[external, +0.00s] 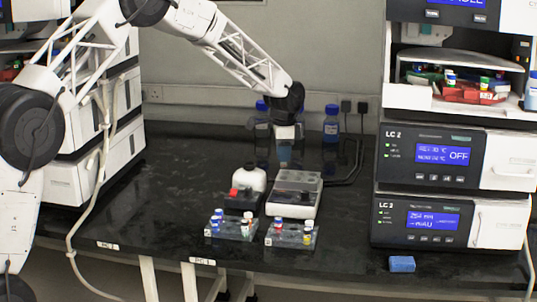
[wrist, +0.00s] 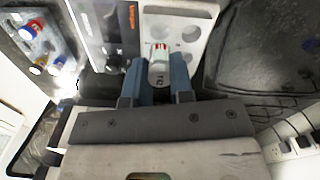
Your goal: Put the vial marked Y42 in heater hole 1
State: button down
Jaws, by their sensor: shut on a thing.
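My gripper (external: 284,163) hangs over the bench behind the white heater block (external: 294,183), as the external view shows it. In the wrist view its blue fingers (wrist: 160,85) are shut on a vial (wrist: 158,68) with a pale cap and red marks. The writing on the held vial is too small to read. The heater block (wrist: 207,10) lies beyond the vial in the wrist view, with round holes in its top. The vial overlaps the block there; I cannot tell its height above it. Hole numbers are not legible.
A dark device with a white rounded top (external: 250,178) stands left of the heater. Two clear racks with several capped vials, the left rack (external: 231,235) and the right rack (external: 289,241), stand in front. Blue-capped bottles (external: 331,128) are behind. Instruments (external: 440,150) flank the right.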

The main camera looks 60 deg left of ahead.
aim_at(284, 167)
jog(key=shift+f, duration=1.5)
jog(key=shift+f, duration=1.2)
dwell(1.9)
jog(key=c, duration=0.6)
grip_release()
jog(key=shift+r, duration=0.15)
jog(key=shift+r, duration=2.85)
